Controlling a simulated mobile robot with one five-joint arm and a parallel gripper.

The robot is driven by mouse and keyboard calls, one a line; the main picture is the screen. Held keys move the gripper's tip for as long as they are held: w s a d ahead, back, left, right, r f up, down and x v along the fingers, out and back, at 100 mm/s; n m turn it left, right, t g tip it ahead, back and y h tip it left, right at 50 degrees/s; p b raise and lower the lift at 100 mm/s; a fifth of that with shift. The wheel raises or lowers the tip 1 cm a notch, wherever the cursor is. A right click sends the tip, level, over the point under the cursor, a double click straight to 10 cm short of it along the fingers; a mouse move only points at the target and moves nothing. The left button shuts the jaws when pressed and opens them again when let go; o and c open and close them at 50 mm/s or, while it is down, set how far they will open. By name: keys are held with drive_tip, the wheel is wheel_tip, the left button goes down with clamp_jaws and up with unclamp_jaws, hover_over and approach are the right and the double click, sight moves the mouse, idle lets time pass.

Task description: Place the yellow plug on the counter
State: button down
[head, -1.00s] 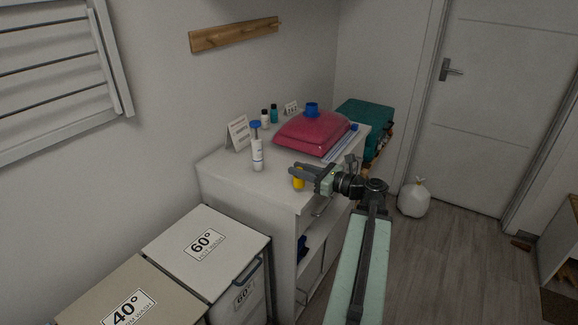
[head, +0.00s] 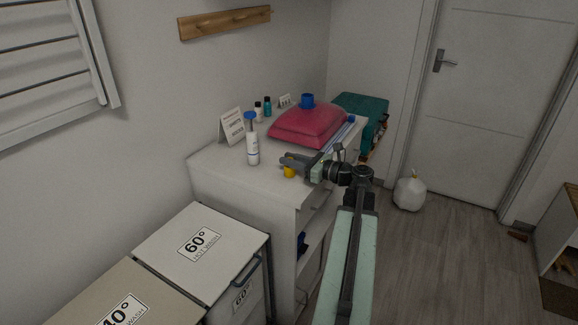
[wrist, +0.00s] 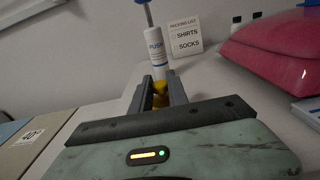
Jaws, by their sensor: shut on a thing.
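The yellow plug (head: 289,172) is at the tips of my gripper (head: 289,163), over the front part of the white counter top (head: 222,168). In the wrist view my gripper (wrist: 160,92) is shut on the yellow plug (wrist: 160,88), which sits between the two dark fingers. The fingers partly hide the plug. I cannot tell whether its underside touches the counter.
A white pump bottle (head: 252,148) stands left of my gripper, with a sign card (head: 232,126) behind it. A red folded bundle (head: 308,125) with a blue cap-like item (head: 308,101) lies behind.

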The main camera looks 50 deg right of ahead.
drive_tip(key=shift+w+a+r, duration=0.1)
drive_tip(key=shift+a, duration=0.05)
drive_tip(key=shift+f, duration=0.2)
drive_tip(key=c, duration=1.3)
unclamp_jaws()
drive_tip(key=shift+r, duration=0.1)
drive_tip(key=shift+r, duration=0.25)
drive_tip(key=v, duration=1.2)
drive_tip(key=shift+f+p, duration=0.1)
drive_tip(key=shift+p, duration=0.25)
